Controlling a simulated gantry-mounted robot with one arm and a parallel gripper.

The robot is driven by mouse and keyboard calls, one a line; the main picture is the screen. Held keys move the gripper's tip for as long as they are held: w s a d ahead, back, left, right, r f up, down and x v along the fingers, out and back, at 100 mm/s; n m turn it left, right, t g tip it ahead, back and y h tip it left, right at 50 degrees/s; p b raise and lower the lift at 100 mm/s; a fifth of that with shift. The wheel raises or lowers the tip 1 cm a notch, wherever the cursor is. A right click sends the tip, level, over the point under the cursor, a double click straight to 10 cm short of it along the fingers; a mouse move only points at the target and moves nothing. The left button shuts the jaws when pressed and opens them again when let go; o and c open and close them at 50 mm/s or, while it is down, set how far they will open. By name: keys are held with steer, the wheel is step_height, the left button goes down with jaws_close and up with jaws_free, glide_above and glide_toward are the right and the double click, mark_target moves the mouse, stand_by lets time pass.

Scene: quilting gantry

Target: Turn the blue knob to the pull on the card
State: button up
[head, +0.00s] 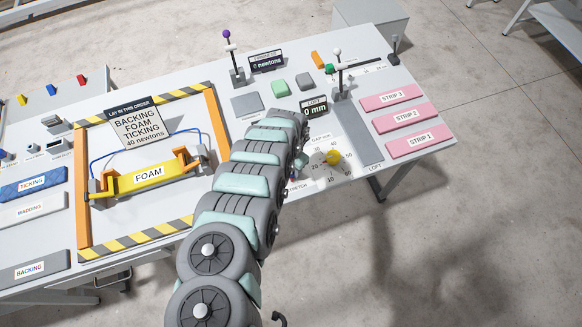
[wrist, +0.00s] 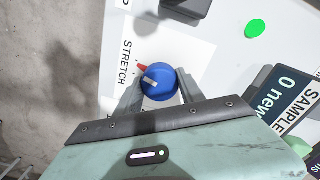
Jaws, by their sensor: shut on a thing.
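The blue knob (wrist: 161,84) sits on a white panel lettered STRETCH in the wrist view. A red pointer shows beside its upper left, and a pale mark is on its left side. My gripper (wrist: 158,92) has a finger on each side of the knob and is shut on it. In the head view my arm covers most of the knob's area. The card (head: 141,124) stands upright on the table and reads BACKING, FOAM, TICKING, 40 newtons. A display (head: 266,62) at the back reads 0 newtons.
A yellow FOAM piece (head: 149,178) lies inside the striped frame (head: 85,215). Levers (head: 236,73) stand at the back. Pink strips (head: 398,118) lie at the right.

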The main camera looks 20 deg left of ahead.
steer(key=shift+m, duration=0.3)
steer(key=shift+f+m+b, duration=0.1)
steer(key=shift+m+b, duration=0.35)
steer(key=shift+m, duration=0.05)
steer(key=shift+m+b, duration=0.4)
steer(key=shift+m, duration=0.8)
steer(key=shift+m+b, duration=0.35)
steer(key=shift+m, duration=1.95)
steer(key=o, duration=1.4)
steer(key=shift+c, duration=0.2)
steer(key=shift+r, duration=0.25)
